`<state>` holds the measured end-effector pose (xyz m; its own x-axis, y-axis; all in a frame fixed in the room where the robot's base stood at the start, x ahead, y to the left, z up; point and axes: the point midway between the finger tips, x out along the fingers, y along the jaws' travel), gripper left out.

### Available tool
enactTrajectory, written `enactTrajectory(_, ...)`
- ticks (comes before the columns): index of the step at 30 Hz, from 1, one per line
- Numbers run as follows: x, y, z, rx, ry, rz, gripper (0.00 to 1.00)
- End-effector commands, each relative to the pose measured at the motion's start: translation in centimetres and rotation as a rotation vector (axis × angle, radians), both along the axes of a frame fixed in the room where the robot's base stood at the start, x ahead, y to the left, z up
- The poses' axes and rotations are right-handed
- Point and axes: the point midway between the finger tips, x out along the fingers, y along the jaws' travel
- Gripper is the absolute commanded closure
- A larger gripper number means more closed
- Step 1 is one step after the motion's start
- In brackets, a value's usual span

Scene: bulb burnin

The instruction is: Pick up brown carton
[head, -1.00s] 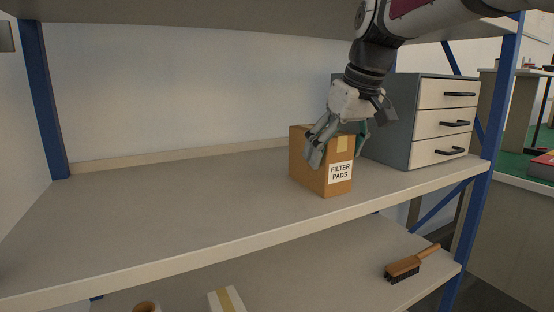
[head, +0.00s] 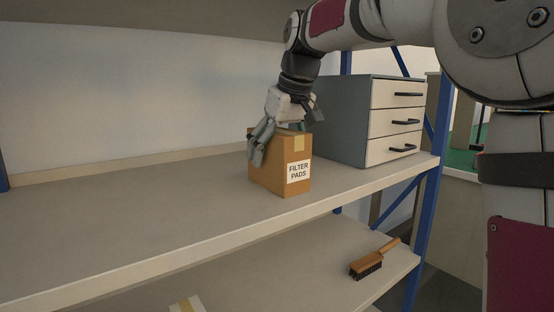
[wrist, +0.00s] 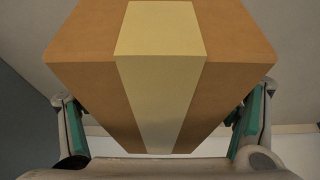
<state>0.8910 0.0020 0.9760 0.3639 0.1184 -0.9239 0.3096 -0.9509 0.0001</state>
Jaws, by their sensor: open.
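The brown carton (head: 266,176) stands upright on the upper shelf, with a white "FILTER PADS" label and pale tape over its top. My gripper (head: 280,145) is above it, pointing down and open. One finger shows along the carton's left side in the head view; the other is mostly hidden behind the carton. In the wrist view the carton (wrist: 85,50) fills the middle, with its tape strip running down the centre. The green-padded fingers of my gripper (wrist: 160,125) stand on either side of it. I cannot tell whether either pad touches it.
A grey drawer cabinet (head: 342,125) with cream drawer fronts stands close behind and right of the carton. The upper shelf (head: 120,225) is bare to the left. A brush (head: 375,260) and part of a taped box (head: 188,304) lie on the lower shelf. Blue posts (head: 424,215) frame the rack.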

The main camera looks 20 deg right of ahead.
Motion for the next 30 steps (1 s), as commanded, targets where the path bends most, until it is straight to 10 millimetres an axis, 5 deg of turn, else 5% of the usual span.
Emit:
enactTrajectory(17, -0.02, -0.01, -0.44, 0.0, 0.0, 0.0, 0.18)
enactTrajectory(24, -0.01, -0.02, -0.45, 0.0, 0.0, 0.0, 0.66)
enactTrajectory(30, -0.01, 0.0, -0.43, 0.0, -0.001, 0.0, 0.7)
